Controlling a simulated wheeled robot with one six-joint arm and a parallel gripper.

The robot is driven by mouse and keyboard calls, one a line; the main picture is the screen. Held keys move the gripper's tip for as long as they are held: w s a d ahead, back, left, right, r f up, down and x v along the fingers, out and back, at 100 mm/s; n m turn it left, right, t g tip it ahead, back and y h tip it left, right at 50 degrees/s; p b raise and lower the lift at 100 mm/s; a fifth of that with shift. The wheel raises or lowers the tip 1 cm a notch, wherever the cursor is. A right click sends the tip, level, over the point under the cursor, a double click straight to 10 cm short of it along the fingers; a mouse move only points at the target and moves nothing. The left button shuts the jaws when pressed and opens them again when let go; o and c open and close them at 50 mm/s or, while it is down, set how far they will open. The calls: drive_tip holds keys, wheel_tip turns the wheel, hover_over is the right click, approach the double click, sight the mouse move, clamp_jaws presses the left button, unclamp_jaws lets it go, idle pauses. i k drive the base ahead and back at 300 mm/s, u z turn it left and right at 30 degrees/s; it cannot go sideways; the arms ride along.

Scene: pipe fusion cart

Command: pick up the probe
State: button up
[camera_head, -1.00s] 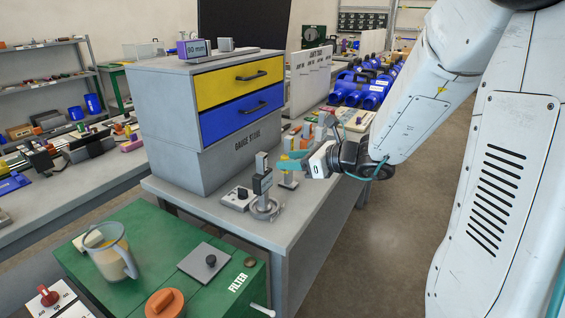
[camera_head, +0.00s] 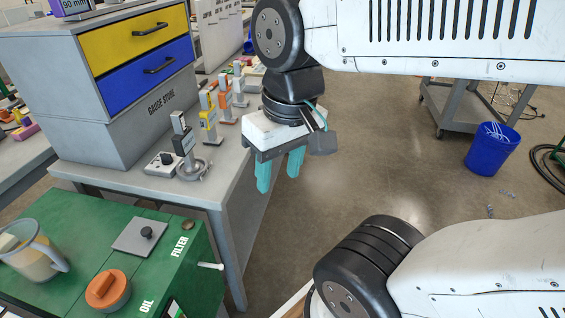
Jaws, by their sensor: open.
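Several upright probe-like gauges stand in a row on the grey bench (camera_head: 225,166), and I cannot tell for sure which one is the probe. The nearest is a black and grey gauge (camera_head: 183,143) in a round metal holder. Behind it stand a yellow gauge (camera_head: 208,118) and an orange gauge (camera_head: 226,106). My gripper (camera_head: 279,176) points down, with its two teal fingers apart and nothing between them. In the picture it is right of the gauges, in front of the floor beyond the bench's right edge.
A grey drawer cabinet (camera_head: 115,135) with yellow and blue drawers stands left of the gauges. A small knob box (camera_head: 165,164) sits beside the nearest gauge. A green cart top (camera_head: 75,277) with a jug (camera_head: 35,258) is at lower left. A blue bin (camera_head: 491,150) stands on open floor.

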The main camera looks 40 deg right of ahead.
sight(184, 140)
drive_tip(key=u, duration=0.05)
drive_tip(key=k, duration=0.4)
drive_tip(key=z, duration=1.55)
drive_tip(key=i, duration=0.65)
drive_tip(key=u, duration=0.85)
drive_tip(key=i, duration=0.6)
drive_tip(key=u, duration=0.7)
